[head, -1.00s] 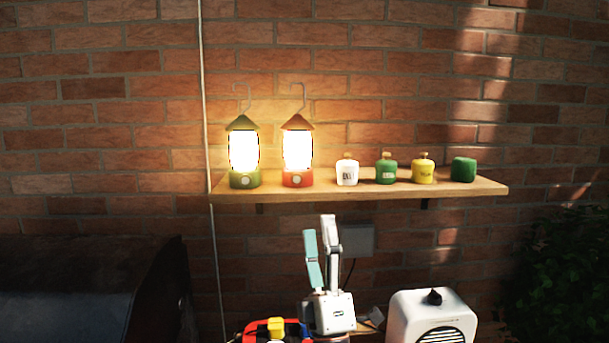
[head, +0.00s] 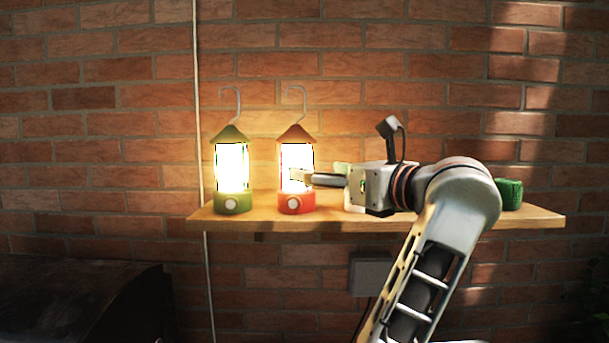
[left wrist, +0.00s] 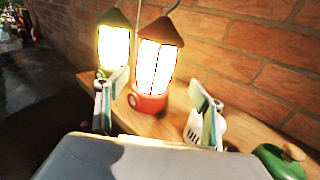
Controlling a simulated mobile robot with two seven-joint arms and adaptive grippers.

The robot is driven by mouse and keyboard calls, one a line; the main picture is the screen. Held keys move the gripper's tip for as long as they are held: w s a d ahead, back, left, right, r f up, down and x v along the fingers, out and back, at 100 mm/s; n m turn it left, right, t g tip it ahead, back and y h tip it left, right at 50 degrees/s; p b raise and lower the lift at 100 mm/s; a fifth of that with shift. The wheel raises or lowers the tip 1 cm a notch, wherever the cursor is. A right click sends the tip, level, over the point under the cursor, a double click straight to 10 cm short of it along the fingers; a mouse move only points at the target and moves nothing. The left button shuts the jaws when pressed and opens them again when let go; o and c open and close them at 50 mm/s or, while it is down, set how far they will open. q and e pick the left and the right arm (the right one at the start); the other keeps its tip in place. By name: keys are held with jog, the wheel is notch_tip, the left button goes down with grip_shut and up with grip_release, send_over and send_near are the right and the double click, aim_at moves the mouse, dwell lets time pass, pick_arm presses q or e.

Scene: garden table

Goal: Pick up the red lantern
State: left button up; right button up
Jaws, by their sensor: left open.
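The red lantern (head: 296,203) stands upright and lit on the wooden shelf, with a red base, a reddish cone top and a wire hook. My left gripper (head: 301,177) is at lantern height, its fingers pointing left and overlapping the red lantern's glowing glass. In the left wrist view my left gripper (left wrist: 158,82) is open, and the red lantern (left wrist: 148,103) shows between and beyond its spread fingers. I cannot tell whether a finger touches it. The similar green lantern (head: 232,203) stands just left of it and also shows in the left wrist view (left wrist: 113,50). My right gripper is not in view.
The shelf (head: 270,222) runs along a brick wall. A dark green item (head: 509,194) stands near the shelf's right end. My arm hides the rest.

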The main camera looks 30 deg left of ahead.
pick_arm(q)
jog(key=a, duration=0.2)
jog(key=shift+w+a+r, duration=0.1)
jog(key=shift+a, duration=0.2)
jog(key=x, duration=0.2)
jog(key=p+x, duration=0.1)
jog(key=x, duration=0.1)
jog(key=shift+s, duration=0.25)
jog(key=shift+w+a, duration=0.25)
jog(key=shift+a, duration=0.25)
jog(key=c, duration=1.5)
jog(key=shift+c, duration=0.4)
